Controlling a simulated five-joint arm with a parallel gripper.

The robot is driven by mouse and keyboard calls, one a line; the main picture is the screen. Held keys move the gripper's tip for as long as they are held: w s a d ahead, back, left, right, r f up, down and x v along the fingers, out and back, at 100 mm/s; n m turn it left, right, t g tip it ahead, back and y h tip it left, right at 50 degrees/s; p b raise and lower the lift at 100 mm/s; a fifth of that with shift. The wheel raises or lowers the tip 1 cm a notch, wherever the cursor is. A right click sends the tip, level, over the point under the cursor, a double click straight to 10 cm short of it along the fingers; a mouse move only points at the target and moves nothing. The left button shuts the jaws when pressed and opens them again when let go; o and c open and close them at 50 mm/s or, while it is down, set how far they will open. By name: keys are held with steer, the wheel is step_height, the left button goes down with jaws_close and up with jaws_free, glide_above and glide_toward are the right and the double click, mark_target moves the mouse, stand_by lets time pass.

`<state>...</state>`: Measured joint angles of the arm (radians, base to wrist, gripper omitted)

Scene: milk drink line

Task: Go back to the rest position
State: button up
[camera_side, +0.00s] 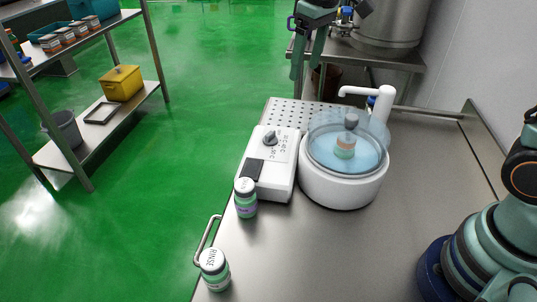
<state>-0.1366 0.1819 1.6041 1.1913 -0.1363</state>
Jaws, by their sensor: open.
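My gripper (306,68) hangs at the top of the side view, with its two teal fingers apart and nothing between them. It is above and behind the white machines, well clear of them. A second capped bottle (246,207) stands in front of the white control box (265,187). A third bottle (214,278), marked RINSE on its cap, stands near the table's front left edge.
The steel table (310,255) has free room at its front middle. A white spout (367,91) rises behind the basin. A perforated plate (290,112) lies behind the control box. A metal handle (205,237) sticks out at the left edge. A shelf rack (110,125) stands farther left.

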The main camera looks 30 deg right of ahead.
steer(key=s+d+m+t, duration=0.1)
steer(key=s+d+t, duration=0.1)
steer(key=s, duration=0.6)
steer(key=s+d+f+m+t, duration=0.1)
steer(key=s+d+m, duration=0.1)
steer(key=s+d, duration=0.2)
steer(key=s, duration=0.3)
steer(key=shift+s+t, duration=0.35)
steer(key=shift+t, duration=0.05)
